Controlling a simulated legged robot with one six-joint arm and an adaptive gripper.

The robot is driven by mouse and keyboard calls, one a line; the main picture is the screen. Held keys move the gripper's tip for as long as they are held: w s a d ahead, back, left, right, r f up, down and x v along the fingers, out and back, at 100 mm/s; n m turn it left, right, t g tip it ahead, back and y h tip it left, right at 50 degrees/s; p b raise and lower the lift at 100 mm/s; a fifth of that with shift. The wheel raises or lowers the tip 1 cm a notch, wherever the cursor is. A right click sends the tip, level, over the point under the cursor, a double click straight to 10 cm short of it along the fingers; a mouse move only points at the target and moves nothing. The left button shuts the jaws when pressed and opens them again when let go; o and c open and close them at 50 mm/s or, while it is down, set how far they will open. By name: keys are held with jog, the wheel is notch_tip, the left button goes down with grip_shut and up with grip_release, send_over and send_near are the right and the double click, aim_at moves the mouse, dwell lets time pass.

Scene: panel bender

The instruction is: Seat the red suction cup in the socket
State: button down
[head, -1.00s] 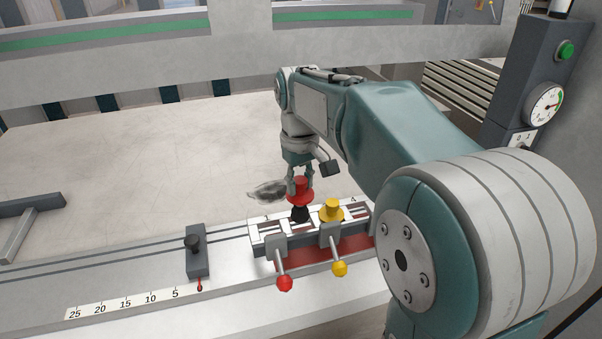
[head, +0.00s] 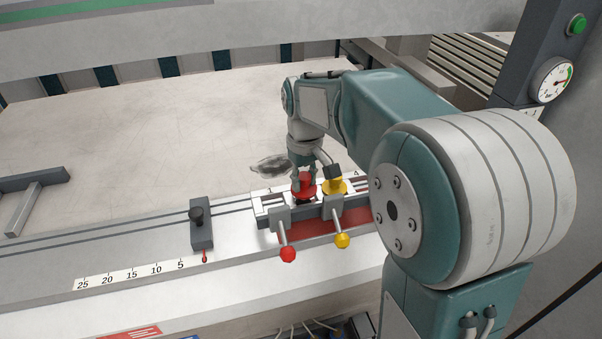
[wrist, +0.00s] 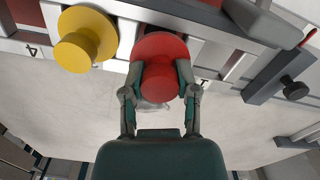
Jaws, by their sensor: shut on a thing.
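The red suction cup (head: 305,190) is upright, low over the holder block (head: 268,208) on the machine's front rail. Its black lower part is now mostly hidden. I cannot tell whether it is fully down in its socket, which the cup covers. My gripper (head: 304,178) points down from above and is shut on the cup's red upper part. In the wrist view the two fingers close on both sides of the red cup (wrist: 160,55).
A yellow suction cup (head: 334,187) stands close to the right. Levers with a red knob (head: 288,254) and a yellow knob (head: 342,240) stick out in front. A dark stop block (head: 201,232) sits on the left. A grey smudge (head: 272,166) marks the clear table behind.

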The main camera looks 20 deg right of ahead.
dwell(0.3)
jog(key=shift+c, duration=1.4)
grip_release()
notch_tip(320, 180, up, 12)
jog(key=shift+a, duration=0.1)
jog(key=s+f+m+t, duration=0.1)
jog(key=s+f, duration=0.3)
jog(key=s, duration=0.6)
jog(key=s+f+m+t, duration=0.2)
jog(key=s+f+t, duration=0.2)
jog(key=s, duration=0.7)
jog(key=shift+m+t, duration=0.3)
